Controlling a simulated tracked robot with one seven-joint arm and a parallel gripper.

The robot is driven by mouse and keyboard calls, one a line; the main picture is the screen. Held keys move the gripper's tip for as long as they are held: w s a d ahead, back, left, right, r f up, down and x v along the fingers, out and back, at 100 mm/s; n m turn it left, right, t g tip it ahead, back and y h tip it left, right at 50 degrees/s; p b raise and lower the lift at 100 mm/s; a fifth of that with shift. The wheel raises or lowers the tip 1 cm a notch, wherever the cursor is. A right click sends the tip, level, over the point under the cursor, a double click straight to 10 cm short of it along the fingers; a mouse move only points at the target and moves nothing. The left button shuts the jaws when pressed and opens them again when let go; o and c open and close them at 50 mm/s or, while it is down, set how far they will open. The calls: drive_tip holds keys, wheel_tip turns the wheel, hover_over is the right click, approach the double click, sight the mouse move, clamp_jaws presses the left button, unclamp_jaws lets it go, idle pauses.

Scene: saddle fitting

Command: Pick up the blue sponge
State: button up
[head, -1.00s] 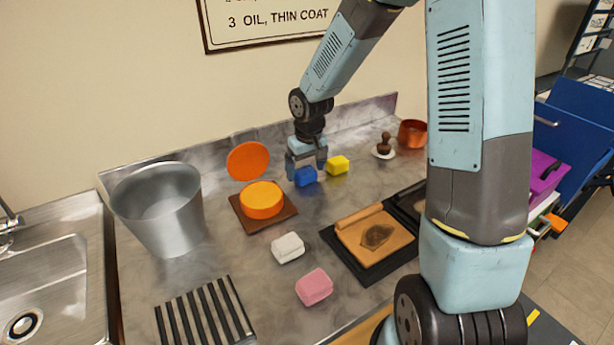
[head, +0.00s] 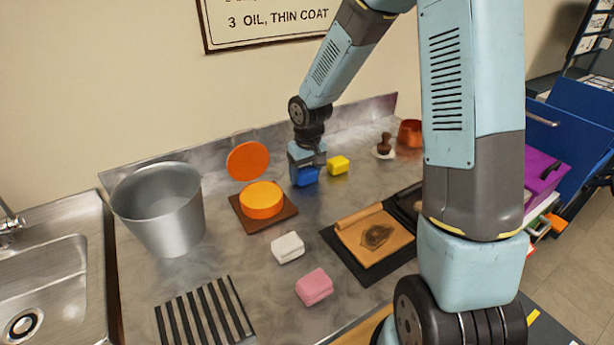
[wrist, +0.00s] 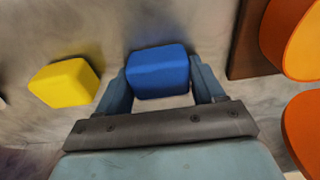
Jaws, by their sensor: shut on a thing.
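The blue sponge (head: 307,177) is on the grey counter near the back wall, partly hidden by my gripper in the head view. My gripper (head: 305,173) points down over it, and its fingers are shut on the sponge. In the wrist view the blue sponge (wrist: 158,72) sits between the two fingers of my gripper (wrist: 160,85), one finger against each side. I cannot tell any gap between the sponge and the counter.
A yellow sponge (head: 338,165) lies close to the right of my gripper. White (head: 288,247) and pink (head: 314,287) sponges lie nearer. A metal bucket (head: 160,212) stands left.

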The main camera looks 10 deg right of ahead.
sight(305, 170)
drive_tip(key=shift+c, duration=0.7)
drive_tip(key=shift+r, duration=0.45)
wheel_tip(305, 170, up, 3)
drive_tip(key=shift+f, duration=0.2)
drive_tip(key=s+d+r, duration=0.1)
drive_tip(key=s+r, duration=0.8)
drive_tip(key=s, duration=0.5)
drive_tip(key=shift+d+r, duration=0.25)
